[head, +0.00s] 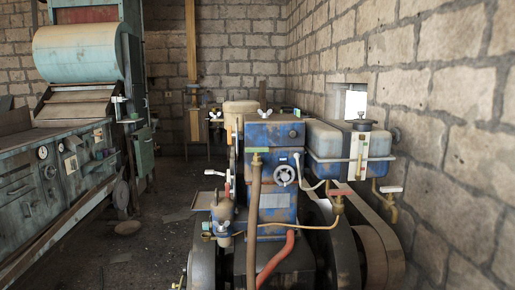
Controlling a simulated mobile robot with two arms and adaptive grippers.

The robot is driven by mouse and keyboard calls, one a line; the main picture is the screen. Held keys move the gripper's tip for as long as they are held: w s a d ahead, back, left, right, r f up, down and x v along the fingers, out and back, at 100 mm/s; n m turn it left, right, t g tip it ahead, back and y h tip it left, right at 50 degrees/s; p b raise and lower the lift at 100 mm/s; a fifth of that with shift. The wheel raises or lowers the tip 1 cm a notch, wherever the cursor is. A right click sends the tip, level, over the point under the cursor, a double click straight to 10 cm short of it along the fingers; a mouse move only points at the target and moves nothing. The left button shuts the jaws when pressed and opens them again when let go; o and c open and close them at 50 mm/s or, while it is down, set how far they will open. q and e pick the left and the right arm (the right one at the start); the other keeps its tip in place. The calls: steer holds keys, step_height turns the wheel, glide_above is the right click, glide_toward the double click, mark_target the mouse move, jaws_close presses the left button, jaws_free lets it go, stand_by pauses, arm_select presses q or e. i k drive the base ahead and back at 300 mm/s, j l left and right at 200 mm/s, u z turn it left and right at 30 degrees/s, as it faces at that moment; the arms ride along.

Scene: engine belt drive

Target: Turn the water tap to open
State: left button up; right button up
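A blue engine (272,170) with worn paint stands in the middle of the head view. A brass tap (392,204) with a white lever handle shows below the tank's right side. Another small brass valve (337,205) with a red handle sits below the tank's left side, near a thin hose. I cannot tell for sure which one is the water tap, or whether either is open. Neither of my grippers is in view.
Large wheels and a belt (376,250) fill the lower right. A brown hose (254,205) and a red hose (275,260) run down the engine's front. A green machine (65,170) stands at left. Open floor (140,255) lies between it and the engine.

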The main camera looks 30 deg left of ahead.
mark_target(256, 150)
steer(key=j+u, duration=0.3)
steer(key=j, duration=2.05)
steer(key=i, duration=0.1)
